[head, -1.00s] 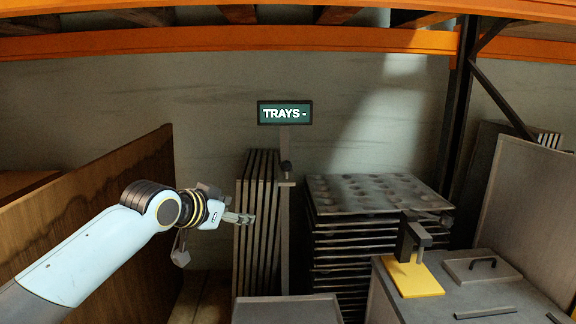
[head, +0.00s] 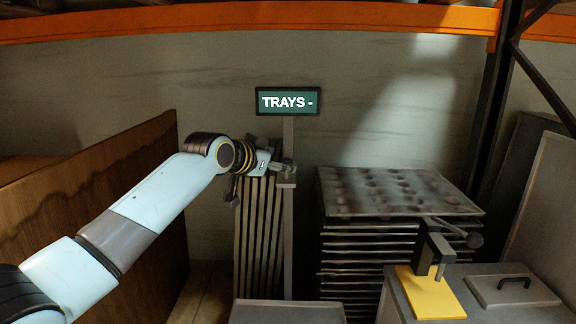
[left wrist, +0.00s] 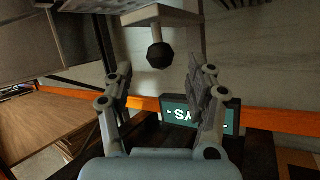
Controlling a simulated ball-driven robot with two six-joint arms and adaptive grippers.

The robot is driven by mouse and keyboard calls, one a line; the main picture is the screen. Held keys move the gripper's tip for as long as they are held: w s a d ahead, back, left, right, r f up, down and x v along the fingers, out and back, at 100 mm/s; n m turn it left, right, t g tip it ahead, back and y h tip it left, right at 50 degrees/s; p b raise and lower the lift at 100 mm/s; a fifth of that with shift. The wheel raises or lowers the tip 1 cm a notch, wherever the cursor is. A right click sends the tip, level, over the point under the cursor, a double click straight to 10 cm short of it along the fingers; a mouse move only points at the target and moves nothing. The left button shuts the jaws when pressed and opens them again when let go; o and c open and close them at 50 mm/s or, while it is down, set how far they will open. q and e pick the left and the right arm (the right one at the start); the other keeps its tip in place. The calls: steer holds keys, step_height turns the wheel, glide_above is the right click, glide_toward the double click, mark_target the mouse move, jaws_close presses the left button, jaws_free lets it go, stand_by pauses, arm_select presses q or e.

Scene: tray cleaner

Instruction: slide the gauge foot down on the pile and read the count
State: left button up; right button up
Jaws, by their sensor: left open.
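The gauge is an upright grey post (head: 288,135) with a green display (head: 287,101) on top reading "TRAYS -", a dash and no number. A small grey slider bracket (head: 287,184) sits on the post. Its black knob (left wrist: 160,55) shows clearly in the left wrist view, in the gap between my fingers or just beyond their tips; I see no finger touching it. My left gripper (head: 286,169) is open at the bracket and mostly hides the knob in the head view. The pile of dark dimpled trays (head: 395,190) stands right of the post. My right gripper is out of view.
Upright slats (head: 258,235) stand close behind and below my left gripper. A brown wooden panel (head: 95,215) is at left. A metal bench at right holds a yellow plate (head: 430,296) with a black upright and a grey lid (head: 513,290) with a handle. An orange shelf beam (head: 250,28) runs above.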

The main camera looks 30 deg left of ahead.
arm_select(q)
steer(key=x, duration=0.4)
steer(key=shift+w+f+b, duration=0.15)
steer(key=shift+b, duration=0.15)
steer(key=shift+w+f, duration=0.1)
steer(key=shift+w, duration=0.25)
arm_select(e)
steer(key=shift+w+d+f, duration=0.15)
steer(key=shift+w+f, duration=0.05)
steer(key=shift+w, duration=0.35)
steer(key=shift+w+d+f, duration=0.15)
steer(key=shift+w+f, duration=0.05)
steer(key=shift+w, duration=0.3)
arm_select(q)
steer(key=shift+c, duration=0.2)
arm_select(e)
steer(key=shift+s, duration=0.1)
arm_select(q)
steer(key=c, duration=0.7)
jaws_close()
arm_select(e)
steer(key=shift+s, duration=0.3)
arm_select(q)
steer(key=shift+w+f, duration=0.1)
steer(key=shift+f, duration=0.05)
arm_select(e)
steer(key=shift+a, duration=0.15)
